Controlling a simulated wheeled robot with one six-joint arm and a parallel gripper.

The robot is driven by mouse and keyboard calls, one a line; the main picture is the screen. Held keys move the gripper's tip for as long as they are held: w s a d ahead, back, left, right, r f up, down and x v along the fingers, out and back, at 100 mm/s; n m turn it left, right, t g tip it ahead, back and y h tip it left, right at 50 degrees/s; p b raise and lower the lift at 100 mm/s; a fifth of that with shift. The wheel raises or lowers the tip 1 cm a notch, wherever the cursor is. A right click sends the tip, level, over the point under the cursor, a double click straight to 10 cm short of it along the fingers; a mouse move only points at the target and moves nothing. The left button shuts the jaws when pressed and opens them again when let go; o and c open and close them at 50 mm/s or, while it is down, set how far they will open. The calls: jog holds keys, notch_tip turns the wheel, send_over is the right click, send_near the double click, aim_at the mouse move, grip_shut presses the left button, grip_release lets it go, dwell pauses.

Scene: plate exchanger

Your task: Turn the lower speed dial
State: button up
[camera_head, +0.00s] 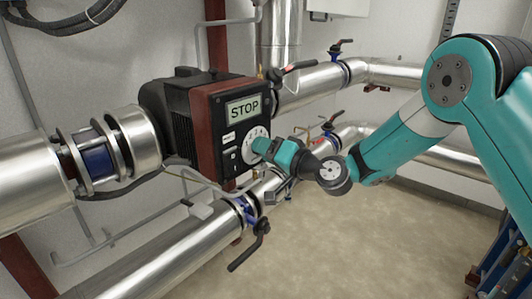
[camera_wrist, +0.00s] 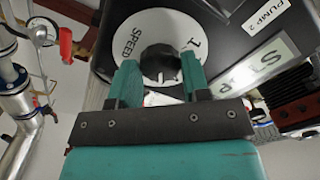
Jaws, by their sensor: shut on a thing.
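The speed dial has a white round face (camera_head: 250,132) low on the front of the black pump control box, below a display (camera_head: 243,107) reading STOP. In the wrist view its face (camera_wrist: 128,40) carries the word SPEED and a 1, with a black knob (camera_wrist: 160,62) in the middle. My gripper (camera_head: 262,146) reaches the dial from the right. In the wrist view my gripper (camera_wrist: 161,78) is shut on the knob, with one teal finger on either side. The fingers hide part of the face, and the knob's exact setting is unclear.
A PUMP 2 label (camera_wrist: 263,17) is beside the dial. Silver pipes (camera_head: 165,255) run below and behind the pump.

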jog(key=n+b, duration=1.7)
jog(key=b, duration=0.8)
jog(key=shift+d+f+b, duration=0.1)
jog(key=shift+b, duration=0.3)
jog(key=o, duration=0.9)
jog(key=shift+o, duration=0.2)
jog(key=shift+d, duration=0.1)
jog(key=v, duration=1.7)
jog(key=shift+s+d, duration=0.1)
